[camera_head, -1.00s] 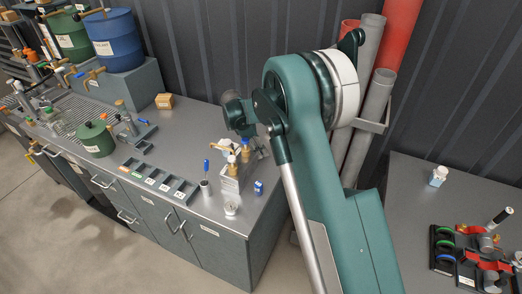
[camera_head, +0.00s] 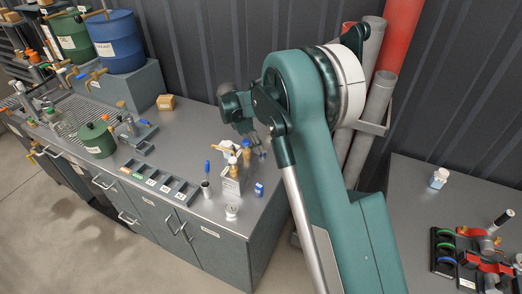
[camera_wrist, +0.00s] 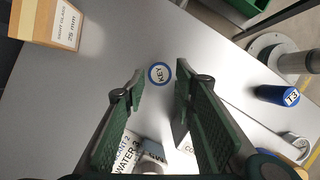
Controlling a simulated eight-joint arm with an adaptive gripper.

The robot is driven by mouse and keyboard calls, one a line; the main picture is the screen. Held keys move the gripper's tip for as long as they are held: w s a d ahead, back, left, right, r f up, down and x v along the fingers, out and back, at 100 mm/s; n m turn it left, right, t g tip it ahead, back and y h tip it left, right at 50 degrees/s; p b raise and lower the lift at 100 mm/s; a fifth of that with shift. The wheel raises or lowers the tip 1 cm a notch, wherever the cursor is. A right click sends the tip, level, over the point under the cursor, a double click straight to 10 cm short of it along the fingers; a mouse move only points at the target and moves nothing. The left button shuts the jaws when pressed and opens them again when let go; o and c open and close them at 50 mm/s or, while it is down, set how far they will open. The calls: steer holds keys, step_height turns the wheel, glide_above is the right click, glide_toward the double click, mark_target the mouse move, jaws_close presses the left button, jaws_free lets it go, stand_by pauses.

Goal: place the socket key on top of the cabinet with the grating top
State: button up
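A round white disc with a blue rim, marked KEY (camera_wrist: 160,73), shows in the wrist view on a grey surface; I take it for the socket key's end. It lies just beyond and between the fingertips of my gripper (camera_wrist: 160,88), which is open with nothing held. In the head view my gripper (camera_head: 252,138) hangs over the right part of the long counter, partly hidden by my arm.
A wooden sight glass box (camera_wrist: 48,22) and a blue cylinder marked 13 (camera_wrist: 277,95) flank the key. A green pot (camera_head: 96,140) stands left. The middle counter is clear.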

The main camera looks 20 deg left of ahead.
steer(key=v, duration=0.8)
steer(key=shift+f, duration=0.1)
stand_by(0.4)
steer(key=shift+d, duration=0.1)
steer(key=s+d+r+m+y, duration=0.1)
steer(key=s+d+r+m, duration=0.15)
steer(key=d+r, duration=0.7)
steer(key=s+d+r+m+t+y, duration=0.1)
steer(key=d+r+m, duration=0.35)
steer(key=d, duration=0.95)
steer(key=s+d+r+m+y, duration=0.1)
steer(key=d+r+m, duration=0.2)
steer(key=d+r, duration=0.7)
steer(key=s+d+m+t, duration=0.1)
steer(key=s+d+m, duration=0.2)
steer(key=s+d, duration=0.45)
steer(key=s+d+m, duration=0.3)
steer(key=s+d, duration=0.1)
steer(key=d, duration=0.7)
steer(key=s+d+f+m+t, duration=0.1)
steer(key=s+d+f+m, duration=0.1)
steer(key=s+d+m, duration=0.2)
steer(key=s+d+f+m+t, duration=0.2)
steer(key=s+d, duration=0.5)
steer(key=s, duration=0.6)
steer(key=shift+s+d+f+m+y, duration=0.2)
steer(key=shift+d+f+m+y, duration=0.2)
steer(key=shift+f+m, duration=0.5)
